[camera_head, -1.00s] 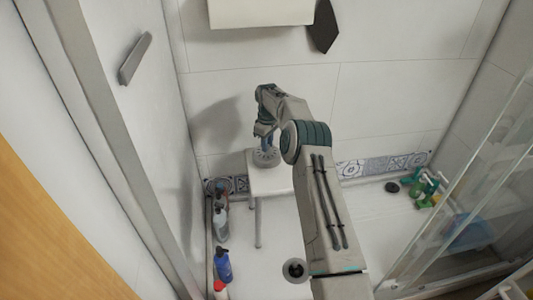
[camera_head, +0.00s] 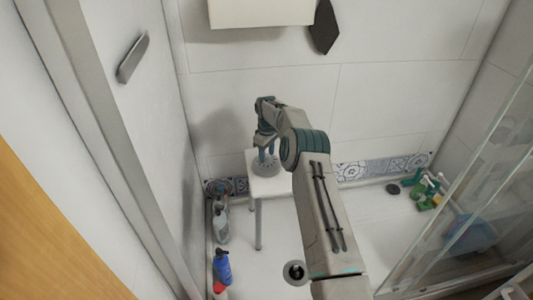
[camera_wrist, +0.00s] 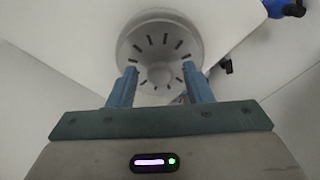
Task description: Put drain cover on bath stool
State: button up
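The grey round drain cover (camera_head: 265,168) lies on the seat of the white bath stool (camera_head: 283,187), towards its left side. In the wrist view the drain cover (camera_wrist: 160,40) shows its ring of slots, just beyond my fingertips. My gripper (camera_head: 268,153) is right above the cover, pointing down. In the wrist view my gripper (camera_wrist: 159,75) has its two blue fingers apart, with the cover's near part showing between them. Whether a fingertip still touches the cover is hard to tell. My arm hides part of the stool's right side.
Bottles, including a blue one (camera_head: 222,266), stand along the left wall. A round floor drain (camera_head: 294,272) is in front of the stool. A dark disc (camera_head: 392,188) and green bottles (camera_head: 432,190) are at the right. A glass door (camera_head: 470,170) bounds the right side.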

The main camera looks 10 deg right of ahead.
aim_at(267, 155)
notch_tip(267, 155, up, 12)
jog(key=p, duration=0.2)
jog(key=s+a+r+m, duration=0.1)
jog(key=s+r+m, duration=0.2)
jog(key=s+r, duration=1.35)
jog(key=s+d+f+m, duration=0.1)
jog(key=s+f+m, duration=0.1)
jog(key=s, duration=1.3)
jog(key=s+f+m+t, duration=0.1)
jog(key=s+m, duration=0.3)
jog(key=s, duration=1.2)
jog(key=shift+d+f+t, duration=0.3)
jog(key=shift+d+f, duration=0.1)
jog(key=shift+f, duration=0.15)
